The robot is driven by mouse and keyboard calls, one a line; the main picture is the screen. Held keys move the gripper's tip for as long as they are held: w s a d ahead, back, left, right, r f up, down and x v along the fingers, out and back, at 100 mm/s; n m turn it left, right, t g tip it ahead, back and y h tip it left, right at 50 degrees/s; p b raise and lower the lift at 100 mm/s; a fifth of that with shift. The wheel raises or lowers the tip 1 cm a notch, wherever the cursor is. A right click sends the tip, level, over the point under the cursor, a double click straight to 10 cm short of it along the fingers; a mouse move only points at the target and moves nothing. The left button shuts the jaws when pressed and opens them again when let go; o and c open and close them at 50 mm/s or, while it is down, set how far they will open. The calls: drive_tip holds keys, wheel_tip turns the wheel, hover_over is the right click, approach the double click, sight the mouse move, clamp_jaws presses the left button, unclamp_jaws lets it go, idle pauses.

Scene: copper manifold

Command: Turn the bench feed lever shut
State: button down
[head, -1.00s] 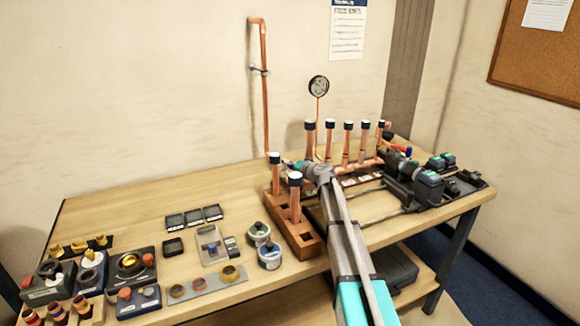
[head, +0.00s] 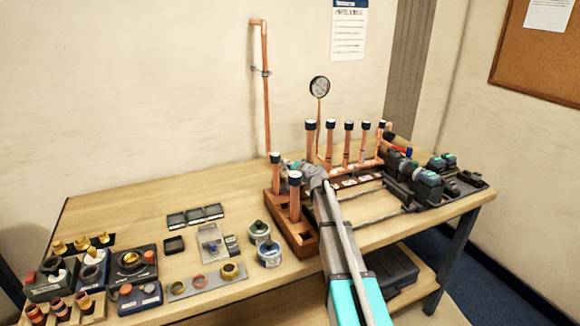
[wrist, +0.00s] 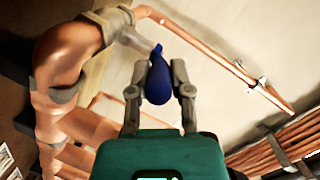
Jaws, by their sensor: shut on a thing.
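In the wrist view the feed lever has a blue, rounded handle (wrist: 159,82). My gripper (wrist: 160,88) is shut on this handle, one finger on each side. The handle joins a grey metal valve part (wrist: 138,40) up and to the left, next to a thick copper pipe (wrist: 68,60). In the head view my gripper (head: 292,168) reaches in at the near left of the copper manifold (head: 345,160). My own wrist and arm hide the lever there.
A wooden block (head: 298,238) with capped copper tubes stands close to my arm. Dark machines (head: 428,186) stand to the right. A round gauge (head: 319,87) rises behind. Trays and fittings cover the left. The bench's back left (head: 150,190) is clear.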

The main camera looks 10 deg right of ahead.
drive_tip(key=c, duration=0.5)
unclamp_jaws()
drive_tip(key=shift+w+a, duration=0.1)
drive_tip(key=shift+a, duration=0.05)
drive_tip(key=shift+c, duration=0.2)
drive_tip(key=c, duration=0.4)
drive_tip(key=shift+s+d+f+y, duration=0.1)
drive_tip(key=shift+s+d+y, duration=0.1)
drive_tip(key=shift+s+y, duration=0.3)
drive_tip(key=c, duration=0.4)
drive_tip(key=s+g+y, duration=0.1)
drive_tip(key=s, duration=0.2)
drive_tip(key=s+d+y, duration=0.1)
drive_tip(key=s, duration=0.2)
drive_tip(key=s+n+g+y, duration=0.1)
drive_tip(key=s, duration=0.2)
drive_tip(key=shift+d+g, duration=0.3)
clamp_jaws()
drive_tip(key=s+r+n+g+y, duration=0.1)
drive_tip(key=s+y, duration=0.1)
drive_tip(key=s, duration=0.3)
drive_tip(key=s+d+r+g+y, duration=0.1)
drive_tip(key=s+g+y, duration=0.1)
drive_tip(key=s, duration=0.4)
drive_tip(key=shift+s+n+y+p, duration=0.15)
drive_tip(key=shift+n+y+p, duration=0.15)
drive_tip(key=shift+n+y, duration=0.1)
drive_tip(key=shift+s+d, duration=0.1)
